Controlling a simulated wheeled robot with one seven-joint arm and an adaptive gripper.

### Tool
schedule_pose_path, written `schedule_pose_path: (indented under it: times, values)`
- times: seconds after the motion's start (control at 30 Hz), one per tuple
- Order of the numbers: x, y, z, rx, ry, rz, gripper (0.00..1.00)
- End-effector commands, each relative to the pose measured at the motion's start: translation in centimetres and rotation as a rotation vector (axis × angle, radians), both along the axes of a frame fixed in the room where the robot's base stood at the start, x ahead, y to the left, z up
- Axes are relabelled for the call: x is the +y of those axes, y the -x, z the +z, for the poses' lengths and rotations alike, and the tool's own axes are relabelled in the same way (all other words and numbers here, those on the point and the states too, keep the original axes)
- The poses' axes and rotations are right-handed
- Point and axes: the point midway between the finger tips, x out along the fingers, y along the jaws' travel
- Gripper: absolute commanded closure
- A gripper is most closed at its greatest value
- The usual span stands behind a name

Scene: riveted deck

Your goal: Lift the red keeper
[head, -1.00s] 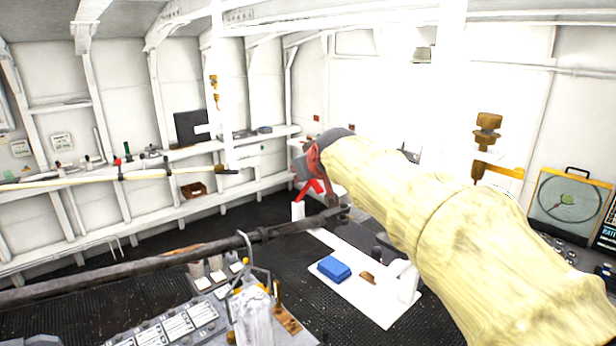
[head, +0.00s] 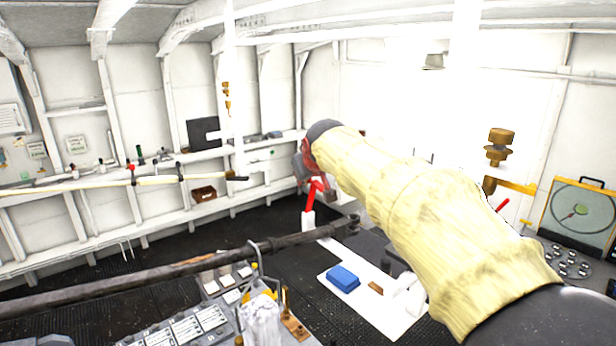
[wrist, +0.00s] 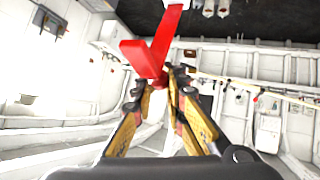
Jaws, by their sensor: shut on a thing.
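The red keeper (head: 313,194) is a bright red bar with a bent or branching upper end, below the end of my arm in the head view. Its lower end meets a white post-like piece (head: 308,220); I cannot tell if they touch. In the wrist view the keeper (wrist: 152,57) shows as a red V between my fingertips. My gripper (wrist: 157,86) is shut on it. In the head view my gripper (head: 307,165) is small and partly hidden by my arm.
A dark horizontal rail (head: 180,272) crosses in front. A white panel (head: 368,308) carries a blue block (head: 343,279) and a small brown piece (head: 376,289). A control console (head: 190,325) stands at the lower left. Wall shelves line the back, with dark open floor before them.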

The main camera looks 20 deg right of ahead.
Motion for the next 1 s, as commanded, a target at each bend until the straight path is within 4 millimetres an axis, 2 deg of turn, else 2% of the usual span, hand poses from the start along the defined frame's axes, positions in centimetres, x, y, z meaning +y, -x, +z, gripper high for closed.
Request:
schedule_pose_path:
  times: [0.03, 0.97, 1.0]
  values:
    - [0.25, -0.06, -1.01, 0.015, -0.006, 0.002, 1.0]
    - [0.26, -0.02, -1.57, 0.026, -0.007, 0.001, 1.0]
    - [0.26, -0.02, -1.59, 0.026, -0.007, 0.001, 0.87]
